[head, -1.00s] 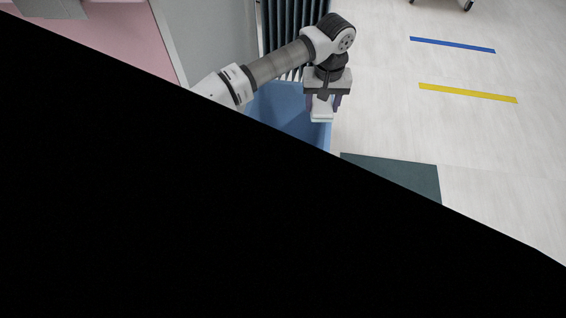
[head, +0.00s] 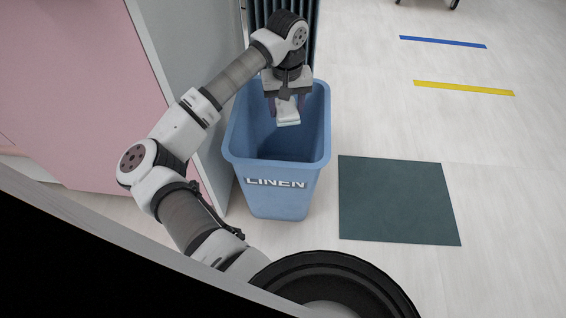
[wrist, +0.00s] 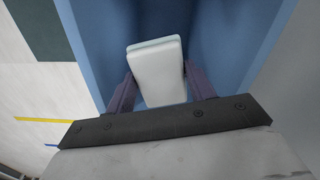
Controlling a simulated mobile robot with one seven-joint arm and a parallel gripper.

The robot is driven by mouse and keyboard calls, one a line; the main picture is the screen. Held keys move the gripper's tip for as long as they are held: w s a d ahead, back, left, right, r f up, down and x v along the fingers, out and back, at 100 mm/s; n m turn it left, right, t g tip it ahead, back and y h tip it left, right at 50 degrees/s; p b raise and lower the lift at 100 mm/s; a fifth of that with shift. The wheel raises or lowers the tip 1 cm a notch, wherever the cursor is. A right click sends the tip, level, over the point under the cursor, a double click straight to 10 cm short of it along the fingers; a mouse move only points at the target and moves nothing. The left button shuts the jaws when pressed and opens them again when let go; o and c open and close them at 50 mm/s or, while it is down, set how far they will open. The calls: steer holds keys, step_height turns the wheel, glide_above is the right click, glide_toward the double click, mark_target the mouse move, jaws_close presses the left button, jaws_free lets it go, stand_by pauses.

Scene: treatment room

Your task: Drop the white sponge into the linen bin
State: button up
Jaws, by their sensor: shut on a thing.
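The white sponge (head: 288,111) is held between the two fingers of my gripper (head: 286,103). In the wrist view the sponge (wrist: 158,72) is a pale block with a greenish edge, and my gripper (wrist: 158,90) has a finger on each side of it. The blue linen bin (head: 283,199) stands on the floor with LINEN written on its front. In the head view my gripper and the sponge are over the bin's open top, toward the back. In the wrist view the bin's blue walls (wrist: 88,50) lie beyond the sponge.
A dark green mat (head: 398,200) lies on the floor right of the bin. A pink panel (head: 85,90) and a grey wall (head: 185,50) stand to the left. A dark ribbed radiator (head: 316,40) is behind the bin. Open floor with yellow tape (head: 463,88) lies right.

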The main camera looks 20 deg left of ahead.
steer(key=shift+f, duration=0.9)
steer(key=o, duration=1)
steer(key=shift+o, duration=0.2)
steer(key=shift+r, duration=0.1)
step_height(320, 180, up, 14)
steer(key=p, duration=0.3)
steer(key=shift+p, duration=0.4)
